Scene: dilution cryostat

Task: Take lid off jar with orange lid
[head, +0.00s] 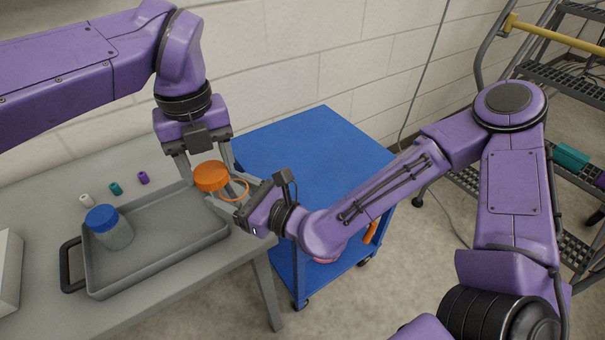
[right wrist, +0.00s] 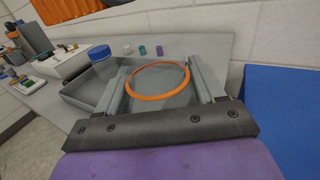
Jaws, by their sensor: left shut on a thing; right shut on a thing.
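The orange lid (head: 211,177) is held between the fingers of my left gripper (head: 207,171), which points down over the table edge. Its ridged orange side shows at the top of the right wrist view (right wrist: 88,12). The clear jar has an orange ring (right wrist: 158,80) around its open mouth. My right gripper (right wrist: 160,88) is shut on this jar, one finger on each side. In the head view the ring (head: 234,198) shows just right of the lid, and the jar body is hard to make out. The lid is apart from the jar's mouth.
A grey tray (head: 165,257) with a blue-lidded jar (head: 108,228) lies on the grey table (head: 40,200). Small white, teal and purple caps (head: 143,178) stand behind it. A blue cart (head: 325,150) with a clear top is to the right. Metal steps (head: 570,80) stand at far right.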

